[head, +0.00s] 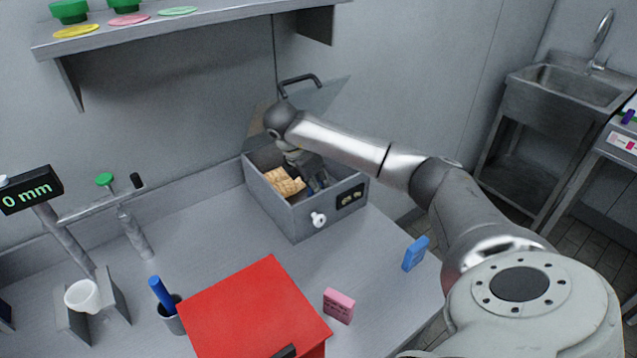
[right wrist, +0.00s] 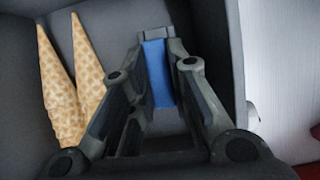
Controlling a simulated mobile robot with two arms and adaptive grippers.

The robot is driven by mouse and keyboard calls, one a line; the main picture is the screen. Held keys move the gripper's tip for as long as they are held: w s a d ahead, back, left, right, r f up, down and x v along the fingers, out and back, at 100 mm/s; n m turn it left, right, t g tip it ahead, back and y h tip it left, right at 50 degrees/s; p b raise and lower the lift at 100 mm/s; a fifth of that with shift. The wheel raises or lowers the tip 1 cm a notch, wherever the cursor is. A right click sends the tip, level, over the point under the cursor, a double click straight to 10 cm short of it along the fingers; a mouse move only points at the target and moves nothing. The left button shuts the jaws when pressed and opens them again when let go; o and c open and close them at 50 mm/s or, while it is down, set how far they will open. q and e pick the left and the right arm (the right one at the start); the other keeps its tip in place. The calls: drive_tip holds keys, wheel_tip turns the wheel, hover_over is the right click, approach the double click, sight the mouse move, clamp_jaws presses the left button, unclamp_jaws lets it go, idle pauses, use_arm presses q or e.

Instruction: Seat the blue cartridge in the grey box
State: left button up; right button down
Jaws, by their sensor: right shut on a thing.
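The grey box (head: 292,222) stands open on the bench, its lid raised at the back. My right gripper (head: 316,182) reaches down inside it, on the right half. In the right wrist view it is shut on a blue piece (right wrist: 158,72), which looks like the blue cartridge. The fingers cover much of that piece, so I cannot tell whether it is seated. Waffle cones (head: 285,183) lie in the box to the left of the gripper; they also show in the right wrist view (right wrist: 62,95). My left gripper is not in view.
Another blue block (head: 415,253) and a pink block (head: 339,305) stand on the bench in front of the box. A red box (head: 255,310) is at front centre. A dark cup (head: 172,318) holds a blue stick. A shelf (head: 190,28) overhangs the back left.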

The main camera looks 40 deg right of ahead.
drive_tip(key=c, duration=1.4)
unclamp_jaws()
drive_tip(key=shift+o, duration=0.2)
drive_tip(key=v, duration=0.3)
drive_tip(key=shift+w+b, duration=0.1)
drive_tip(key=shift+b, duration=0.25)
drive_tip(key=p+v, duration=0.3)
drive_tip(key=v, duration=0.6)
